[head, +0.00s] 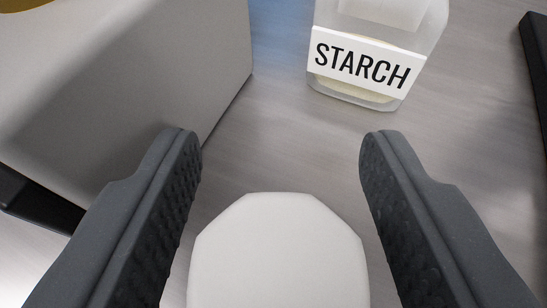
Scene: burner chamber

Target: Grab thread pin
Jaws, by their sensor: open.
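My gripper (281,142) is open, its two dark grey ridged fingers spread wide above a grey metal surface. Between the fingers, at the bottom of the head view, is a pale white shape (279,255) with a faceted, blunt top edge. Its lower part is cut off by the frame. I cannot tell whether it is the thread pin or a part of my gripper. No other thing that looks like a thread pin shows. The space between the fingertips is empty.
A clear bottle labelled STARCH (365,60) stands beyond the right fingertip. A large light grey box (130,75) is at the left, close to the left finger. A black edge (537,60) is at the far right. Bare metal surface (280,130) lies between box and bottle.

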